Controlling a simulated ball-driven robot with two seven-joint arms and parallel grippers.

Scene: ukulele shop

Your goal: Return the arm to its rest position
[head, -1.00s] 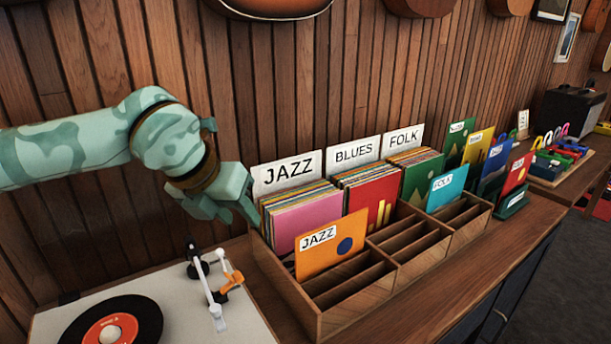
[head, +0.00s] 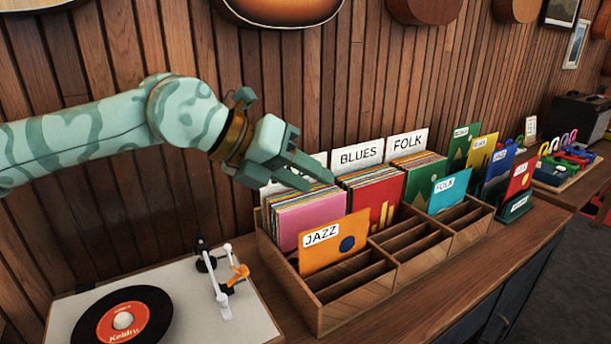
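My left arm comes in from the left, and its pale green gripper (head: 318,183) hangs above the back left part of the record crate (head: 350,320). Its two fingers point right and down with a gap between them, and nothing shows between them. The gripper hides most of the JAZZ divider card behind the pink record sleeve (head: 310,218). I cannot tell whether the fingertips touch the sleeves below. My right gripper is not in view.
An orange JAZZ sleeve (head: 333,243) and a blue FOLK sleeve (head: 448,192) stand in the crate's front. A turntable (head: 245,325) sits at lower left. The slatted wall (head: 380,80) is close behind, with instruments hanging above.

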